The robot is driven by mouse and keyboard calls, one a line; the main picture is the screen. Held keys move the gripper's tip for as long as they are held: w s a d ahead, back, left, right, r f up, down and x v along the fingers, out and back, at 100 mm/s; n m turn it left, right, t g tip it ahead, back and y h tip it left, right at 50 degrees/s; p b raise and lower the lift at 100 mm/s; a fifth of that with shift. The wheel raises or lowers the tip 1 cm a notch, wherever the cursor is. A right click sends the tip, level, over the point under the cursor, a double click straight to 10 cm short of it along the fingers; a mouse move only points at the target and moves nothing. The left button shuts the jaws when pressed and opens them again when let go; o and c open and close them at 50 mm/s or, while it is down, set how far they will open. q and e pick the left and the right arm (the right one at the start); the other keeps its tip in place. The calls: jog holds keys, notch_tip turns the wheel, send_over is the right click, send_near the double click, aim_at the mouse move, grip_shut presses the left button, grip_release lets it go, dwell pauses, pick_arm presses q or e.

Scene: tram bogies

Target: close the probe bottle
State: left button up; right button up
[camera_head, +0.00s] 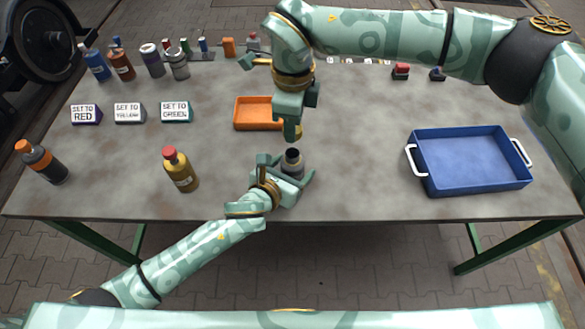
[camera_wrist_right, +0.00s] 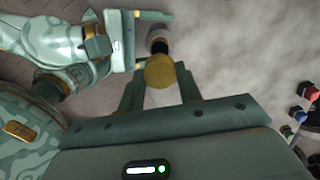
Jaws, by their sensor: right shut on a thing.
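A grey bottle with a dark, capless neck (camera_head: 292,158) stands upright near the table's front middle. My left gripper (camera_head: 288,172) surrounds it from the front; its fingers are spread wide, with an apparent gap beside the bottle. My right gripper (camera_head: 291,137) points down just above and behind the neck, shut on a yellow cap (camera_head: 299,132). In the right wrist view the yellow cap (camera_wrist_right: 160,71) sits between the fingertips. The dark bottle neck (camera_wrist_right: 159,46) shows just beyond it, apart from the cap in the head view.
An orange tray (camera_head: 240,126) lies behind the right gripper. A yellow bottle with a red cap (camera_head: 180,169) stands left of my left gripper, a dark bottle with an orange cap (camera_head: 42,162) farther left. A blue tray (camera_head: 470,188) is at right. Labelled blocks (camera_head: 128,113) stand behind.

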pick_arm(q)
jog(key=c, duration=1.2)
jog(key=shift+c, duration=0.2)
pick_arm(e)
send_over(292, 153)
jog(key=shift+f, duration=2.5)
jog(key=shift+f, duration=0.85)
jog(key=shift+f, duration=0.55)
